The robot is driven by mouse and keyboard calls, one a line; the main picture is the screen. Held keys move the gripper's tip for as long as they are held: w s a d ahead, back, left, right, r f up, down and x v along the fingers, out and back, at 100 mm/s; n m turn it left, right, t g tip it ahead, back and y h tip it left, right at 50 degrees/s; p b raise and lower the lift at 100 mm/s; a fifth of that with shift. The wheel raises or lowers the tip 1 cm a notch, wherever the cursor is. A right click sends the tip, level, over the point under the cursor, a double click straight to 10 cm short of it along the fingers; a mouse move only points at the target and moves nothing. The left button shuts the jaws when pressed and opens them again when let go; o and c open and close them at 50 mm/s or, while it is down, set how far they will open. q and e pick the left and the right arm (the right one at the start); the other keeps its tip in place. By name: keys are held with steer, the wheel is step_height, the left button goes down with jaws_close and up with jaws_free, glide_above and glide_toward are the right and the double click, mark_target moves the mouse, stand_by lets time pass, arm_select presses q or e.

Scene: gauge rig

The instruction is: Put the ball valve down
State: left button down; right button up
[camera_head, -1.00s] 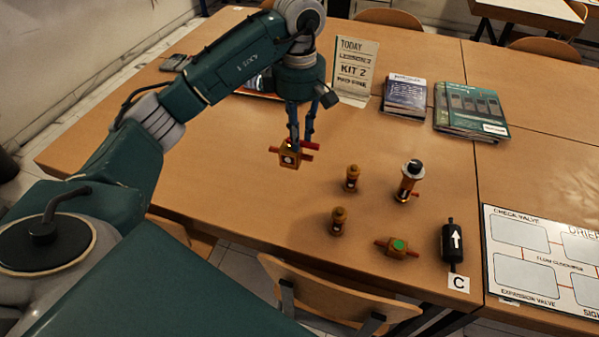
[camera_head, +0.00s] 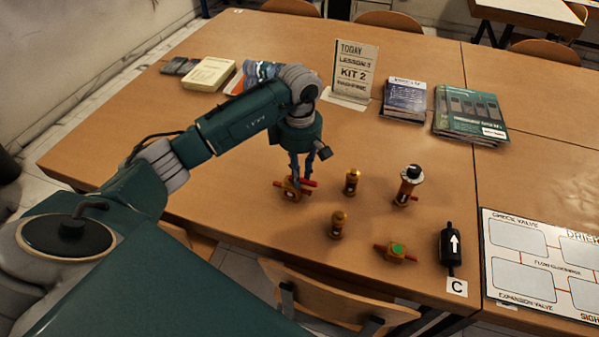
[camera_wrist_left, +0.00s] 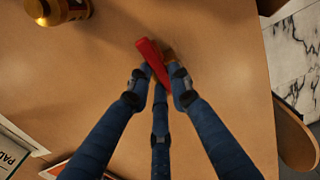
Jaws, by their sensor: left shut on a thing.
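The ball valve (camera_head: 292,192) is an orange-brass body with a red lever and short side stubs. In the head view it is at table height, on or just above the wood; I cannot tell whether it touches. My left gripper (camera_head: 301,177) points down from above and is shut on it. In the left wrist view the blue fingers (camera_wrist_left: 160,82) close around the red lever (camera_wrist_left: 153,62), with a bit of the brass body (camera_wrist_left: 168,55) showing beyond. The fingers and lever hide most of the body. My right gripper is not in view.
Bare table lies left of the valve.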

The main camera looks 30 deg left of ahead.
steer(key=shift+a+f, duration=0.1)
arm_select(q)
steer(key=c, duration=1.9)
jaws_free()
steer(key=shift+f, duration=0.1)
steer(key=o, duration=0.3)
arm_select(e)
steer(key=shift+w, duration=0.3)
arm_select(q)
steer(key=shift+r, duration=0.55)
step_height(320, 180, up, 11)
steer(key=shift+r+b, duration=0.1)
steer(key=shift+b, duration=0.8)
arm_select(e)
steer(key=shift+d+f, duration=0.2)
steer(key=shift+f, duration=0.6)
